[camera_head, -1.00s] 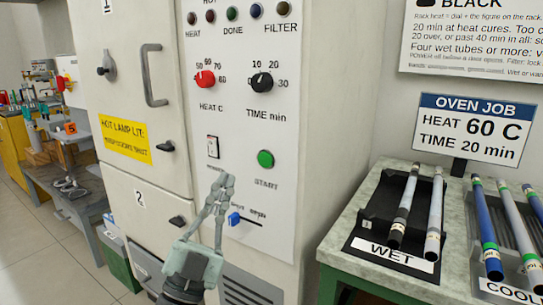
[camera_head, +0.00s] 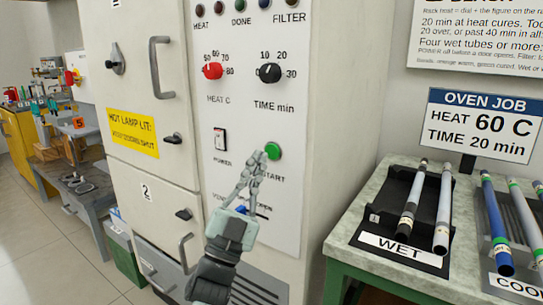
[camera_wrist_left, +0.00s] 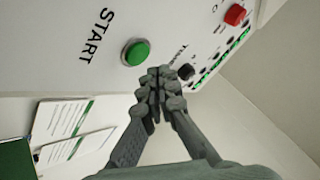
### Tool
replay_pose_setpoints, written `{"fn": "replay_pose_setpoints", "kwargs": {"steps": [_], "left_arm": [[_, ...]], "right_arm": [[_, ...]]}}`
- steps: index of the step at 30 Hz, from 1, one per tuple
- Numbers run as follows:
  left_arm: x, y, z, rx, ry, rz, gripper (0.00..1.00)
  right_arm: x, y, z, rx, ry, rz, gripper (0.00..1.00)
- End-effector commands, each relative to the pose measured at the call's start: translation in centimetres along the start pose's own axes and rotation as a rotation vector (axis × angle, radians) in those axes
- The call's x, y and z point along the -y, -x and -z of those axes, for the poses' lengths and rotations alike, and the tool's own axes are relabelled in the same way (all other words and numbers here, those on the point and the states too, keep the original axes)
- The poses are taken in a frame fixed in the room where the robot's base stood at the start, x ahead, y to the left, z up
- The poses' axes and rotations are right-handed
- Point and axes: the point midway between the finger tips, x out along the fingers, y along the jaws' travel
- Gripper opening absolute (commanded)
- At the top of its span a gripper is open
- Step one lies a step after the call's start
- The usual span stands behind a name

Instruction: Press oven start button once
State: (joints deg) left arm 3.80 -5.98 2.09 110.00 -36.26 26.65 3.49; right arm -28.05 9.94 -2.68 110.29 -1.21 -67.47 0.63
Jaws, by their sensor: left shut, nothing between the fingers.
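The green start button (camera_head: 273,151) sits on the white oven panel above the word START. It also shows in the left wrist view (camera_wrist_left: 135,52). My left gripper (camera_head: 259,157) is shut and empty, with its fingertips just left of and slightly below the button in the head view. In the wrist view the closed fingertips (camera_wrist_left: 163,75) lie to the right of and below the button. I cannot tell whether they touch the panel. My right gripper is not in view.
The panel also has a red heat dial (camera_head: 212,71), a black time dial (camera_head: 268,73), a power switch (camera_head: 219,139) and a blue vent slider (camera_head: 240,210). To the right, a bench holds a black WET rack (camera_head: 378,225) with tubes.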

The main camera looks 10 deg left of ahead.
Motion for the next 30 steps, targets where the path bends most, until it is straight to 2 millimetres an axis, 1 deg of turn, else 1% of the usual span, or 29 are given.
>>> {"fn": "replay_pose_setpoints", "kwargs": {"steps": [3,8,30], "left_arm": [[-0.42,-0.56,-0.40,-0.001,0.000,0.000,0.00],[-0.60,-0.88,-0.56,-0.001,0.000,0.000,0.00],[-0.59,-0.85,-0.55,-0.001,0.000,0.000,0.00]], "right_arm": [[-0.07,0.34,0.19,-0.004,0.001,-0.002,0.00],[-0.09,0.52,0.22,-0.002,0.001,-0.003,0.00],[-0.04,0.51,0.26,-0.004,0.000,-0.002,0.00]]}}
